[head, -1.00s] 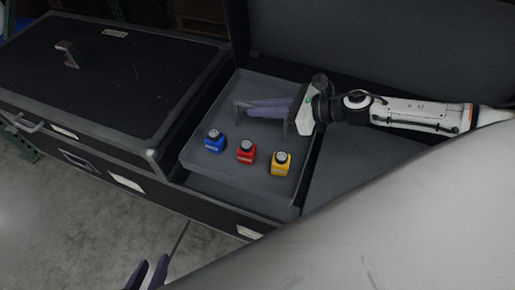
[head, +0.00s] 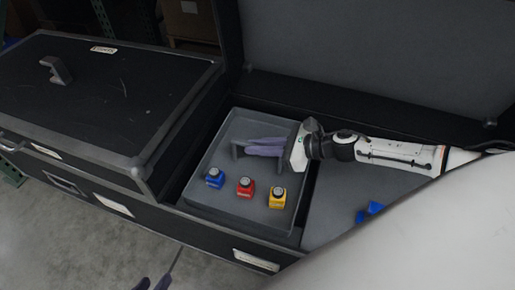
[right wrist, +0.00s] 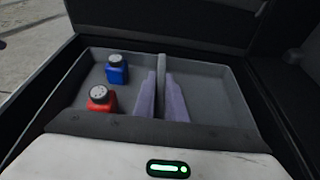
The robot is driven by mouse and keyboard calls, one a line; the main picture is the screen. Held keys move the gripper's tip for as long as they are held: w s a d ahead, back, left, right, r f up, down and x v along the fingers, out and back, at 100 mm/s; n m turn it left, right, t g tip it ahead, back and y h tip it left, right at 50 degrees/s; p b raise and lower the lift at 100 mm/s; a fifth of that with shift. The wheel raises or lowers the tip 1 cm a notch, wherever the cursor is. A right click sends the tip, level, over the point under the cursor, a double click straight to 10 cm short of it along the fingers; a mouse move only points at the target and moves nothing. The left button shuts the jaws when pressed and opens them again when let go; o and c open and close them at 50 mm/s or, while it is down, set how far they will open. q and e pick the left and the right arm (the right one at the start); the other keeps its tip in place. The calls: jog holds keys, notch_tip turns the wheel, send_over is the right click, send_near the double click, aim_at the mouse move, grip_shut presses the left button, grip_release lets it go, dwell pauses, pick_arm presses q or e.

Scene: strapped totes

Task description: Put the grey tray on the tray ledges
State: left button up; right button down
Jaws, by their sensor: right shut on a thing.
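The grey tray (head: 225,140) is in the left part of the open black case; it also fills the right wrist view (right wrist: 225,72). It holds a blue bottle (head: 214,178), a red bottle (head: 245,187) and a yellow bottle (head: 277,197), all upright. My right gripper (head: 240,150) is shut on the tray's middle bar (right wrist: 161,75), with purple fingers on both sides of it. The tray looks about level. The tray ledges are hidden, so I cannot tell whether the tray touches them.
The raised lid (head: 370,50) stands behind the tray. A closed black case (head: 100,95) with a latch on top stands at the left. A blue object (head: 369,212) lies in the case's right part, partly hidden by my body.

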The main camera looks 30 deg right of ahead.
jog(key=shift+w+r, duration=0.1)
jog(key=shift+r, duration=0.05)
jog(key=c, duration=2.2)
grip_release()
jog(key=shift+f, duration=0.2)
jog(key=o, duration=0.4)
pick_arm(q)
jog(key=shift+r, duration=0.1)
pick_arm(e)
jog(key=shift+r, duration=0.15)
jog(key=shift+s+d, duration=0.15)
jog(key=shift+s, duration=0.1)
pick_arm(q)
jog(key=shift+s+a+r+n+t+p, duration=0.2)
jog(key=shift+a+r+t+p, duration=0.15)
jog(key=shift+p, duration=0.25)
jog(key=shift+s+a+r+n+t+p, duration=0.1)
jog(key=shift+a+r+n+t+p, duration=0.2)
jog(key=shift+p, duration=0.3)
pick_arm(e)
jog(key=v, duration=1.1)
jog(key=shift+s+d+r, duration=0.15)
jog(key=shift+s, duration=0.05)
pick_arm(q)
jog(key=shift+y, duration=0.3)
